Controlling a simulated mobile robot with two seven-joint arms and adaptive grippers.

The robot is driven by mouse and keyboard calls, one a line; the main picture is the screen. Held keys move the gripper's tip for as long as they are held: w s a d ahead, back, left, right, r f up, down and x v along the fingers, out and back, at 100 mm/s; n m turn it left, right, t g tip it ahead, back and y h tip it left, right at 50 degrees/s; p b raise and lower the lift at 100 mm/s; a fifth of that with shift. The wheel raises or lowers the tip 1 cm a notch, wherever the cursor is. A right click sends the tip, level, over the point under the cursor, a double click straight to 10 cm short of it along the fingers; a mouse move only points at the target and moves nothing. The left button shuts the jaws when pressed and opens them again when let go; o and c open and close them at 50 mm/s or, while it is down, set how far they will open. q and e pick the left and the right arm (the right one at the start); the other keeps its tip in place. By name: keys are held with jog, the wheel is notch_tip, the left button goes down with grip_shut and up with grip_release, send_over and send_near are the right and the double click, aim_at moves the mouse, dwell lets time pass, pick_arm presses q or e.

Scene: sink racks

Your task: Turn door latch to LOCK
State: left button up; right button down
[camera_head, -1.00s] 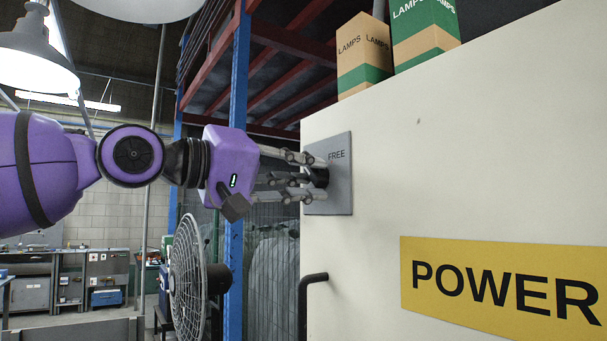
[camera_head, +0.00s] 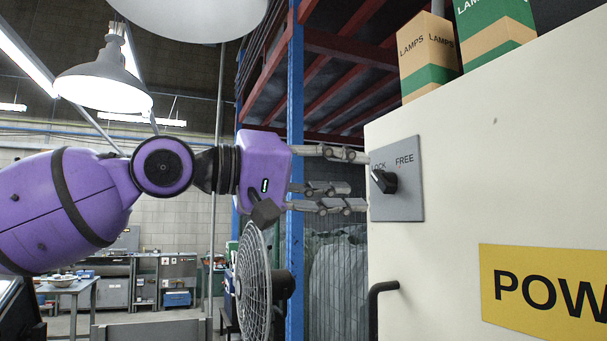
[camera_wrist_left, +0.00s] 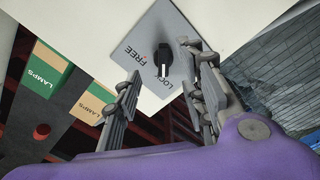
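The door latch is a black knob (camera_head: 383,180) on a grey plate (camera_head: 408,204) marked LOCK and FREE, fixed to a cream cabinet door. In the left wrist view the knob (camera_wrist_left: 163,58) has its white mark turned toward the word LOCK. My left gripper (camera_head: 364,181) is open and empty, just left of the knob in the head view, with its fingers apart from it. In the left wrist view the fingers of my left gripper (camera_wrist_left: 160,62) spread on either side of the knob's line. My right gripper is not in view.
A black door handle (camera_head: 376,305) sticks out below the plate. A yellow POWER sign (camera_head: 560,290) is on the door. LAMPS boxes (camera_head: 428,52) stand on top of the cabinet. A wire fan (camera_head: 253,290) stands below my left gripper.

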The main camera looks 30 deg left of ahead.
pick_arm(q)
jog(key=v, duration=0.7)
dwell(0.6)
